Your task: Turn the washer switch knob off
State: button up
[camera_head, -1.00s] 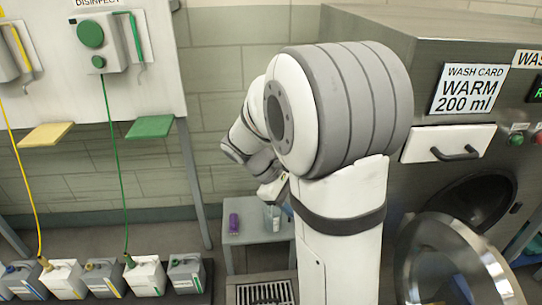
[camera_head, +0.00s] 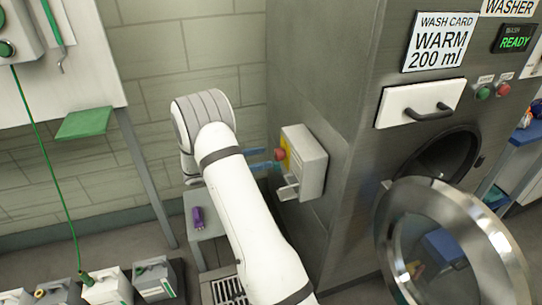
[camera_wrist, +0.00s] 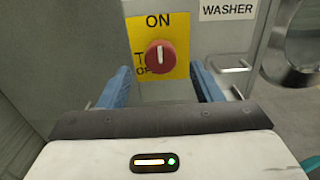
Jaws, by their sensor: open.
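The red switch knob (camera_head: 280,154) sits on a yellow plate on the side of the grey switch box (camera_head: 312,165), which is fixed to the washer's side wall. In the wrist view the knob (camera_wrist: 160,57) faces me, and its white mark stands upright toward "ON". The "OFF" lettering on the yellow plate (camera_wrist: 176,24) is partly hidden at the lower left. My gripper (camera_wrist: 160,72) is open, with its blue fingers on the left and right of the knob. It also shows in the head view (camera_head: 267,159), just left of the knob. Whether the fingers touch the knob, I cannot tell.
A metal handle (camera_head: 288,188) juts out below the knob. The washer's round door (camera_head: 450,225) stands open on the right. Several jugs stand at lower left.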

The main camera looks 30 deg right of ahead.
aim_at(275, 155)
jog(key=x, duration=0.5)
jog(key=shift+a, duration=0.1)
jog(key=c, duration=1)
